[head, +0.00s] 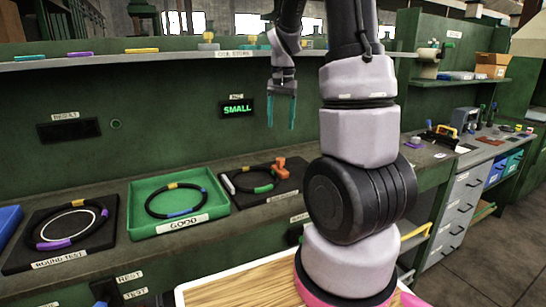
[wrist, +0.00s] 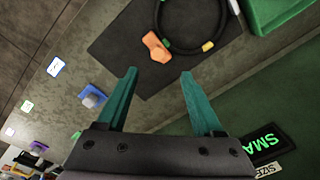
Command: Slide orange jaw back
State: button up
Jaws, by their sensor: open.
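The orange jaw (head: 280,168) stands at the right end of a dark mat (head: 285,194) on the bench, beside a black ring (head: 257,179) with coloured bands. In the wrist view the orange jaw (wrist: 156,47) lies beyond my fingertips, nearer the left one, with the ring (wrist: 160,13) beside it. My gripper (head: 282,112) hangs in the air above and behind the mat, pointing down. Its teal fingers (wrist: 158,78) are apart with nothing between them. Whether the jaw touches the ring is hard to tell.
A green tray (head: 160,235) marked GOOD holds another ring, left of the mat. A round test board (head: 20,262) with a ring lies further left. A lit SMALL display (head: 237,110) is on the back panel.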

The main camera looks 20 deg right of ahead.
aim_at(280, 159)
jog(key=shift+g, duration=0.3)
jog(key=f, duration=0.8)
jog(key=w+f, duration=0.1)
jog(key=f, duration=0.3)
jog(key=shift+d+f, duration=0.25)
jog(key=shift+f, duration=0.1)
grip_shut()
dwell(0.7)
